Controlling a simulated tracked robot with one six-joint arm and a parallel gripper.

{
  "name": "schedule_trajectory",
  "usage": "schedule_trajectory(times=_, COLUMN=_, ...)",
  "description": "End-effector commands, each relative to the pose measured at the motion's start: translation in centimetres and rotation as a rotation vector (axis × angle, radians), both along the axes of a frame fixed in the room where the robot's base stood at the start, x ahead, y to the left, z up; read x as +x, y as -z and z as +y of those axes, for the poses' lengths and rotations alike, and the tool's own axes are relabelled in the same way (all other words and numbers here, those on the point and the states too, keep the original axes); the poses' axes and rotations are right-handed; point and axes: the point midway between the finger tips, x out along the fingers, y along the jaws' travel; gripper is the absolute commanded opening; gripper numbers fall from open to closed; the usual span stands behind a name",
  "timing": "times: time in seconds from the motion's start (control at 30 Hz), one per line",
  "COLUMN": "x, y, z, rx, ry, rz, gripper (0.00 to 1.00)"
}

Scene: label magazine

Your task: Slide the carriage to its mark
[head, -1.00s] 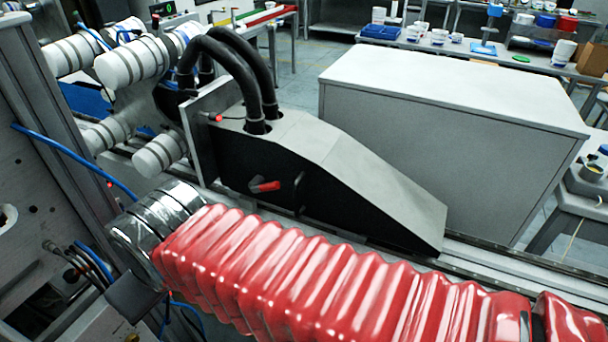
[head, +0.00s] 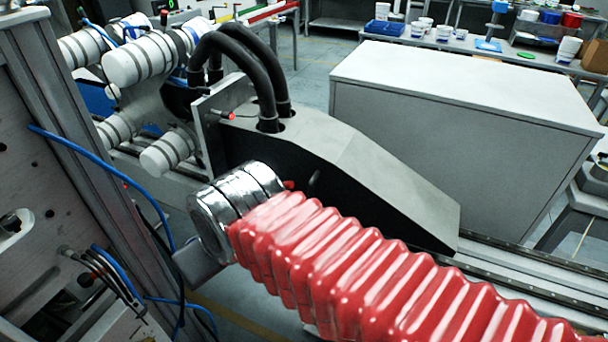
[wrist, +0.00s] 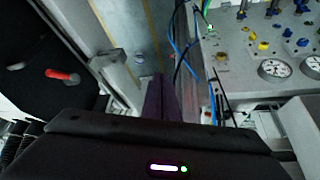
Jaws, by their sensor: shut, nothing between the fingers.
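The carriage (head: 350,165) appears to be the black housing with a sloping grey top on the rail, in the middle of the head view. Its black side (wrist: 45,50) shows at the left of the wrist view, with a red-tipped lever (wrist: 62,75). In the head view my arm's metal cuff hides most of that lever. My gripper (wrist: 160,97) is shut and empty in the wrist view, pointing down over the gap between the rail side and a valve panel, apart from the lever. I cannot make out the mark.
The rail (head: 520,265) runs to the lower right. A large grey cabinet (head: 465,130) stands behind the carriage. Two black hoses (head: 255,70) enter its top. The panel with gauges (wrist: 275,69) and blue cables (wrist: 175,60) are close to the right of my gripper.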

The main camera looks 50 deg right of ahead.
Motion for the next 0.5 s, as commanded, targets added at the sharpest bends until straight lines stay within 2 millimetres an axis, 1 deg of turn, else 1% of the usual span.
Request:
schedule_trajectory(times=0.27, x=0.1, y=-0.1, z=-0.1, rx=0.005, ry=0.009, rz=0.003, gripper=0.0)
schedule_trajectory(times=0.37, x=0.4, y=-0.2, z=-0.6, rx=0.02, ry=0.035, rz=0.015, gripper=0.0)
schedule_trajectory(times=0.5, x=1.1, y=-0.3, z=-1.7, rx=0.062, ry=0.112, rz=0.047, gripper=0.0)
